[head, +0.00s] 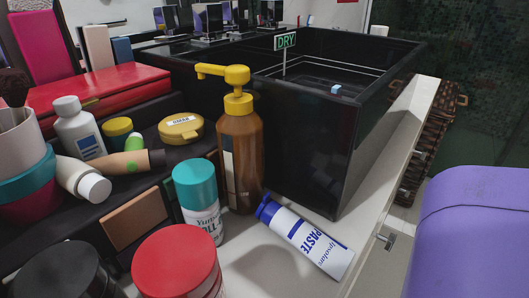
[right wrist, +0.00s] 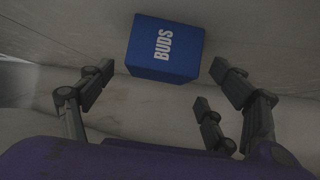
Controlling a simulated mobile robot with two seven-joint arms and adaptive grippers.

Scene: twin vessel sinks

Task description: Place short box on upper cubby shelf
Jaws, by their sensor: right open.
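In the right wrist view, a small blue box (right wrist: 165,48) with the white word BUDS sits on a pale surface near the top middle. It appears to be the short box. My right gripper (right wrist: 158,80) is open and empty, with its fingers spread on both sides of the view and the box lying ahead between them. I cannot tell whether any finger touches it. The blue box does not show in the head view. Neither gripper shows in the head view, and I cannot make out a clearly identifiable upper cubby shelf there.
A black sink (head: 300,130) stands on the white counter (head: 385,165). Before it are an amber pump bottle (head: 240,150), a teal-capped bottle (head: 197,200), a lying paste tube (head: 305,240) and a red-lidded jar (head: 177,265). A red box (head: 100,92) and several toiletries crowd the left.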

